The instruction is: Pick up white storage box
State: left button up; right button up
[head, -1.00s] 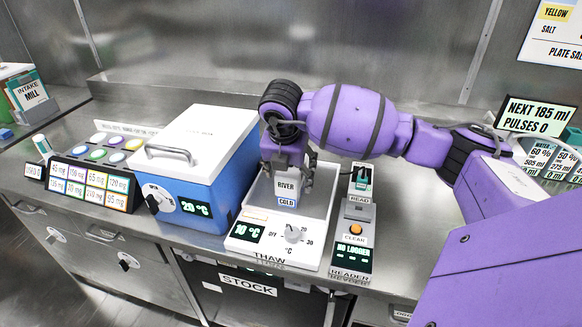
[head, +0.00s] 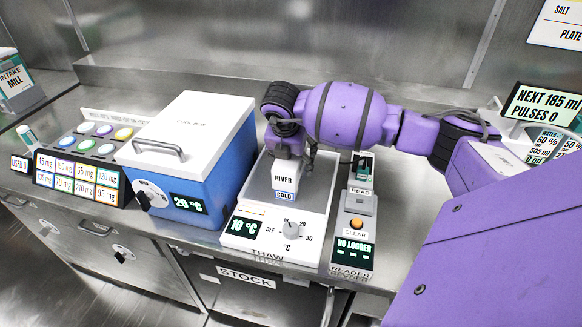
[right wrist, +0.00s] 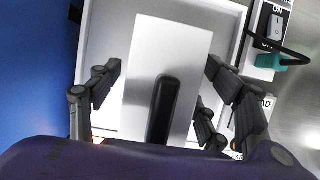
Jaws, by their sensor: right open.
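The white storage box (head: 285,177), labelled RIVER and COLD, stands upright in the tray of the THAW unit (head: 318,197). In the right wrist view its pale top (right wrist: 150,62) has a dark bar-shaped handle on it. My right gripper (head: 292,148) is directly above the box, its arm coming in from the right. In the right wrist view my right gripper (right wrist: 163,95) is open, with one finger on each side of the box. Whether the fingers touch it I cannot tell. The gripper hides part of the box's top in the head view.
A blue cool box (head: 190,150) with a white lid stands close on the left. The reader (head: 354,225) stands close on the right, with a cable and teal plug (right wrist: 290,60) beside it. Bare counter lies behind.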

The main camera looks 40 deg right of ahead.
pick_arm(q)
jog(key=shift+w+d, duration=0.1)
jog(key=shift+w, duration=0.2)
pick_arm(e)
jog(key=shift+f, duration=0.15)
jog(key=c, duration=1.3)
jog(key=shift+c, duration=1.1)
pick_arm(q)
jog(key=shift+s, duration=0.3)
jog(key=shift+s, duration=0.1)
